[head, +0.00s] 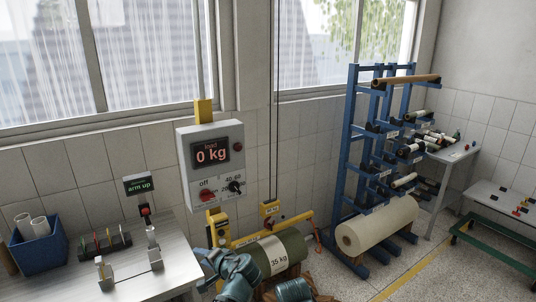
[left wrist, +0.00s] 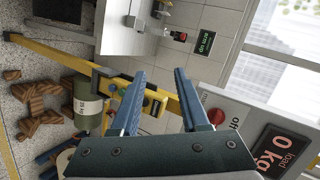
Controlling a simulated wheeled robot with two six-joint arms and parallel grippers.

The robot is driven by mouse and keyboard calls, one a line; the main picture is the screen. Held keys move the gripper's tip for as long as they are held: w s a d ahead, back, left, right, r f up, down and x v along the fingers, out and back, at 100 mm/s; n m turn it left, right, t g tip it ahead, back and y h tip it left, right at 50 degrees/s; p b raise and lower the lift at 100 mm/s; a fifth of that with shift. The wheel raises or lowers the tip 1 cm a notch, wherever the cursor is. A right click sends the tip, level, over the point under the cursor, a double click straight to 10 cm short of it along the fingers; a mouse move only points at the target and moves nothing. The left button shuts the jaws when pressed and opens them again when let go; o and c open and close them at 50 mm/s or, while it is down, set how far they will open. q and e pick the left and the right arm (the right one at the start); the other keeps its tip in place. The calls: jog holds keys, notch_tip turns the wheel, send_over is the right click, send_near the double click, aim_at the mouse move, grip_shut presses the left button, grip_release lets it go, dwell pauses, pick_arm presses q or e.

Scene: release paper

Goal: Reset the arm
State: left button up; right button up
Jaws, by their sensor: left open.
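My left gripper (left wrist: 159,72) is open and empty, its two blue-grey fingers spread wide in the left wrist view. In the head view my teal left arm shows at the bottom centre, below the grey control box (head: 186,150). The box has a display (head: 210,153) reading "load 0 kg", a red switch (head: 207,196) by "off" and a black knob (head: 235,186). An "arm up" sign (head: 138,184) hangs above a red button (head: 145,210). The sign (left wrist: 205,42) and button (left wrist: 180,36) also show beyond the fingers in the left wrist view.
A green roll (head: 292,247) marked 35 kg lies by a yellow beam (head: 248,238). A blue rack (head: 352,120) with rolls and a large cream roll (head: 378,226) stand right. A table (head: 180,270) with a blue bin (head: 38,250) is left. Wooden pieces (left wrist: 40,112) lie on the floor.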

pick_arm(q)
jog(key=s+d+f+n+g+h, duration=0.3)
jog(key=s+f+g+h, duration=0.15)
jog(key=s+f, duration=0.2)
jog(key=s+d+f+n+g+h, duration=0.2)
jog(key=s+f+n+g+h, duration=0.1)
jog(key=s+f+h, duration=0.4)
jog(key=s+d+f+m+y+b, duration=0.1)
jog(key=s+d+f+m+b, duration=0.1)
jog(key=d+f+b, duration=0.3)
jog(key=s+d+f+m+g+y+b, duration=0.1)
jog(key=s+d+f+b, duration=0.3)
jog(key=f+b, duration=0.6)
jog(key=shift+s+d+f+m+y+b, duration=0.3)
jog(key=shift+d+m+y+b, duration=0.25)
jog(key=shift+d+b, duration=0.45)
